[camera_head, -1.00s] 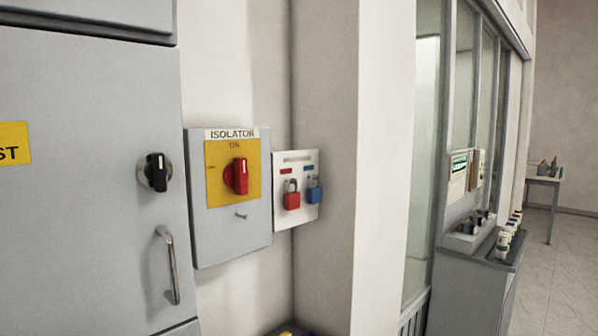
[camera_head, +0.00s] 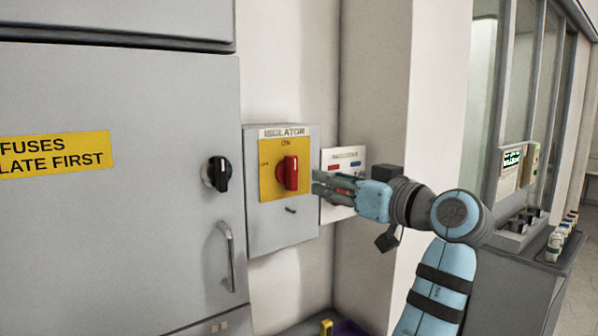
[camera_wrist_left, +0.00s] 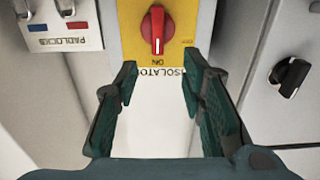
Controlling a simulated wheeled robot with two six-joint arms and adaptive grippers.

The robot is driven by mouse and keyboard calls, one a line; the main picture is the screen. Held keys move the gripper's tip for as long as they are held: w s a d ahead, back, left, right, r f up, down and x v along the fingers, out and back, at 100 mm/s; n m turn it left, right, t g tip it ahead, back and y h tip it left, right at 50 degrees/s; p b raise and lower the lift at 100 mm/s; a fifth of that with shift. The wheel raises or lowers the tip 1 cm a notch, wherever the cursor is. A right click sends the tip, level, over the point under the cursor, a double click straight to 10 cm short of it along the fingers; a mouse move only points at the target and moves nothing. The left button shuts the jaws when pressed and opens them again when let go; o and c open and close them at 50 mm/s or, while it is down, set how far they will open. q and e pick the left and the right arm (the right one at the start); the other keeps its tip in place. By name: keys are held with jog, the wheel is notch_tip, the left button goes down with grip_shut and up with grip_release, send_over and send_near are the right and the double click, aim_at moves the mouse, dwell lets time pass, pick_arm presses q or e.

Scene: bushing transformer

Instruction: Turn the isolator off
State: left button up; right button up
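The isolator (camera_head: 252,215) is a grey box with a yellow plate (camera_head: 267,183) and a red rotary knob (camera_head: 291,173). The knob's white mark stands upright, towards the "ON" label. My left gripper (camera_head: 317,183) is just right of the knob in the head view, apart from it and empty. In the left wrist view the picture is upside down. There the open gripper (camera_wrist_left: 168,80) has its two dark green fingers spread wide, with the red knob (camera_wrist_left: 157,32) ahead, above the fingertips. My right gripper is not in view.
A padlock board (camera_head: 345,157) hangs right of the isolator, its padlocks largely hidden by my gripper. Left is a grey cabinet (camera_head: 120,230) with a black knob (camera_head: 217,174) and a handle (camera_head: 228,258). A wall corner (camera_head: 385,130) juts out on the right.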

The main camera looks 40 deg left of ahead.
aim_at(295, 170)
pick_arm(q)
jog(key=p+x, duration=0.2)
jog(key=x, duration=0.9)
jog(key=shift+w+a, duration=0.15)
jog(key=shift+a, duration=0.2)
jog(key=shift+d, duration=0.1)
jog(key=shift+w+f, duration=0.1)
grip_shut()
